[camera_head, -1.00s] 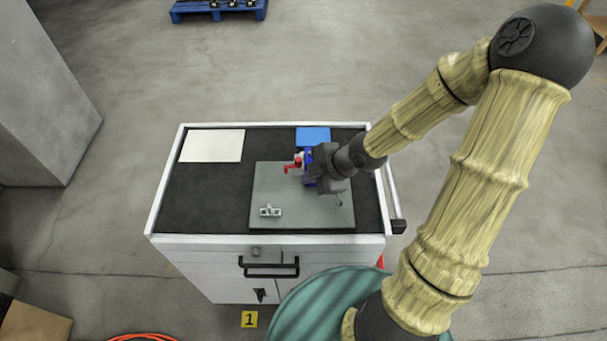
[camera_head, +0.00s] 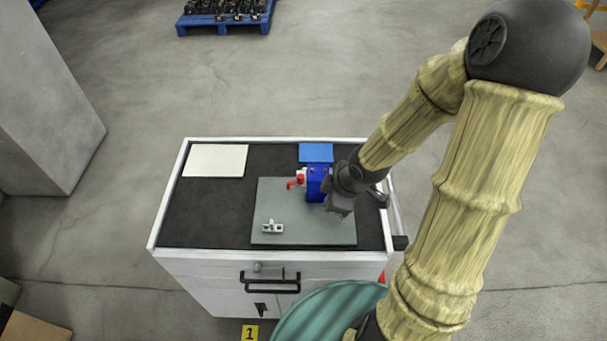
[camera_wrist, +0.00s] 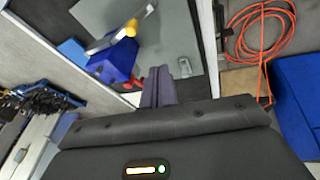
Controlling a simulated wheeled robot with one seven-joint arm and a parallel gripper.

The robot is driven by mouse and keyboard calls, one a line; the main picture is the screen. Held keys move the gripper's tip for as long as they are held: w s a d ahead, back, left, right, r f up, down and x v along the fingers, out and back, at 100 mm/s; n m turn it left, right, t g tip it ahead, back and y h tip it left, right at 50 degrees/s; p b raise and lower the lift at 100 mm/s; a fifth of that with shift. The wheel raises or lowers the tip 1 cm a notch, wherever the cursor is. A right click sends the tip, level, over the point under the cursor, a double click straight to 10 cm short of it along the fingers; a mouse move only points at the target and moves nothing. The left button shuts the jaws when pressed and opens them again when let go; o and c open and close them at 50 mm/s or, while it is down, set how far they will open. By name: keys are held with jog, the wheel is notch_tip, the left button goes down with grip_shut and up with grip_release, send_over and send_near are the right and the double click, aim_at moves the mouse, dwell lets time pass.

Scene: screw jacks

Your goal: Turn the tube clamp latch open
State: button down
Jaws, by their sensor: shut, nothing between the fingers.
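A blue block (camera_head: 317,184) stands on the grey plate, with a red handle (camera_head: 300,180) at its left side. In the wrist view the blue block (camera_wrist: 115,62) carries a metal arm (camera_wrist: 104,42) with a yellow part (camera_wrist: 131,27); the red part (camera_wrist: 136,80) shows beside it. I cannot tell for sure which piece is the clamp latch. My gripper (camera_head: 342,210) is just right of the block in the head view. Its fingers (camera_wrist: 160,82) are together and empty. Whether they touch the block is unclear.
A small silver bracket (camera_head: 272,227) sits on the grey plate (camera_head: 300,234) at front left. A white sheet (camera_head: 215,160) and a blue pad (camera_head: 316,152) lie at the back of the cart top (camera_head: 205,215). The left part of the cart top is clear.

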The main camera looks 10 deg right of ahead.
jog(key=s+d+r+m+h, duration=0.1)
jog(key=s+r+m, duration=0.5)
jog(key=m, duration=0.8)
notch_tip(320, 180, up, 2)
jog(key=shift+d+g+h, duration=0.3)
jog(key=shift+g+h, duration=0.1)
jog(key=shift+h, duration=0.4)
